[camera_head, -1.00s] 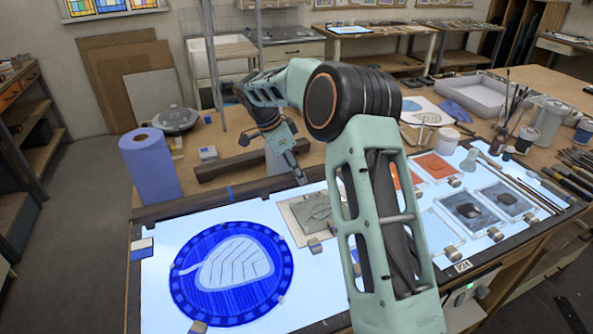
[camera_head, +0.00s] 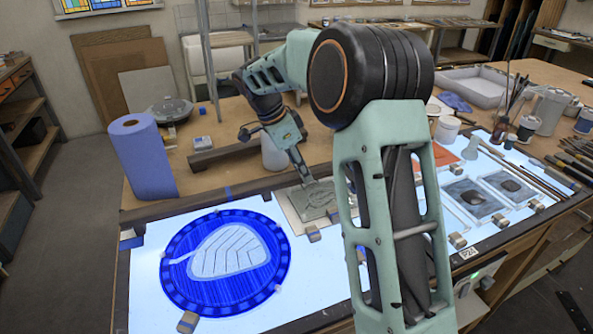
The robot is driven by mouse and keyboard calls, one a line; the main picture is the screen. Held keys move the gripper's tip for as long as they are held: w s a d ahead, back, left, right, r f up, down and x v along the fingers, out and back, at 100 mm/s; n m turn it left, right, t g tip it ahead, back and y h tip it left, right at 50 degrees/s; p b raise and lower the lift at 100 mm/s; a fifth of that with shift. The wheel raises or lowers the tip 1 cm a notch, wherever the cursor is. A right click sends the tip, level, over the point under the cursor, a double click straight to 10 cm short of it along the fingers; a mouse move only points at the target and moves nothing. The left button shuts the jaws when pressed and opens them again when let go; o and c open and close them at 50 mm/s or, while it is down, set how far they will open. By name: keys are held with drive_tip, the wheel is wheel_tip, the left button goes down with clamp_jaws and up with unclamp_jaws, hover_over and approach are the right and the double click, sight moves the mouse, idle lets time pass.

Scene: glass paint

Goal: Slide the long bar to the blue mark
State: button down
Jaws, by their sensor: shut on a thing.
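A long dark wooden bar (camera_head: 228,157) lies on the table behind the light panel; its right part passes behind my arm and a pale bottle. A small blue mark (camera_head: 228,191) shows at the dark rear rim of the light panel, in front of the bar. Another blue strip (camera_head: 131,243) is at the panel's left edge. My gripper (camera_head: 309,182) points down at the rear edge of a grey glass piece with a leaf pattern (camera_head: 317,203), well right of the blue mark. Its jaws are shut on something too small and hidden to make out.
The lit panel (camera_head: 140,290) holds a round blue leaf design (camera_head: 225,258) and several small blocks. A blue paper roll (camera_head: 143,158) stands at the left, a pale bottle (camera_head: 273,153) behind my gripper. Brushes and jars crowd the right. My arm hides the panel's middle.

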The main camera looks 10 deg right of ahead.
drive_tip(key=shift+s+d, duration=0.15)
drive_tip(key=shift+s, duration=0.55)
drive_tip(key=shift+r, duration=0.1)
drive_tip(key=c, duration=1.5)
unclamp_jaws()
drive_tip(key=v, duration=1.2)
